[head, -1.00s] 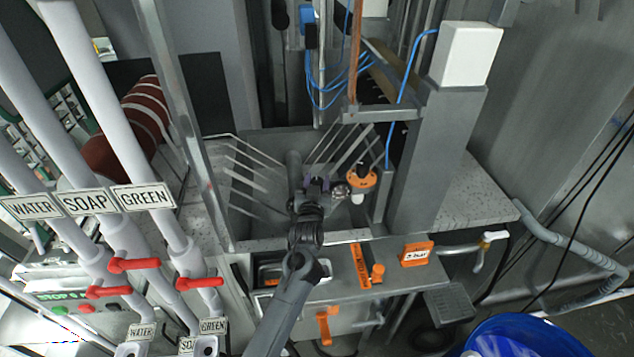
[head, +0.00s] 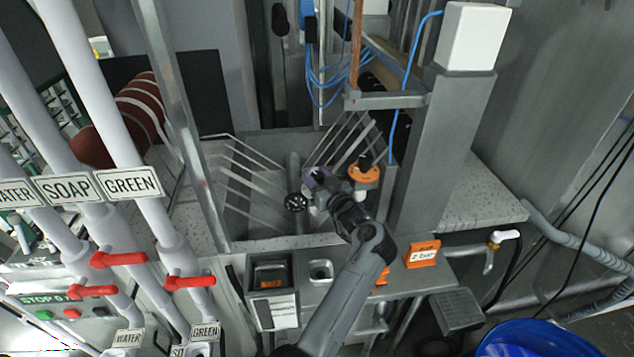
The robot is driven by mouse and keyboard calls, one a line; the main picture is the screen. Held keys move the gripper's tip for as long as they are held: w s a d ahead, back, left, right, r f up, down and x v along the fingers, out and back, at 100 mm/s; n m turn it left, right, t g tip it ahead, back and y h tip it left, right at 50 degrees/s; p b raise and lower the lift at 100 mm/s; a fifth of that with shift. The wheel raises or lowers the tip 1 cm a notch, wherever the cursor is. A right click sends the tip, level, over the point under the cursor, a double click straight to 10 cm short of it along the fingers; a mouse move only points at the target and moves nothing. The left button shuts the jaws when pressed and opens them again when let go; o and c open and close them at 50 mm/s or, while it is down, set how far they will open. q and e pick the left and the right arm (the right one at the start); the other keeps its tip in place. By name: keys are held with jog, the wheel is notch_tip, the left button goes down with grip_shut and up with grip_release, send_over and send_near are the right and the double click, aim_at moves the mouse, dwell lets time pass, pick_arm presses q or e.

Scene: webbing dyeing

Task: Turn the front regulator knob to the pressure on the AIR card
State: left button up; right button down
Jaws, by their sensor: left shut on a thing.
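The orange-collared regulator (head: 365,174) stands at the back edge of the counter, with a black top and a pale body below. My left gripper (head: 322,182), with purple at its jaws, is just left of the regulator. It is shut on what seems to be the front regulator knob, but the gripper and wrist hide the grip. The knob's setting cannot be read. The orange AIR card (head: 422,253) lies on the counter at right; its white label seems to read 2 bar. My right gripper is not in view.
A grey basin with metal rods (head: 250,180) lies behind and left of the gripper. A grey post (head: 440,150) rises on the right. Red-handled valves (head: 120,260) on white pipes stand at left. A blue drum (head: 545,335) is at lower right.

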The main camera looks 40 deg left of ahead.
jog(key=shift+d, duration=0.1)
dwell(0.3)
pick_arm(q)
jog(key=o, duration=0.7)
jog(key=shift+c, duration=0.2)
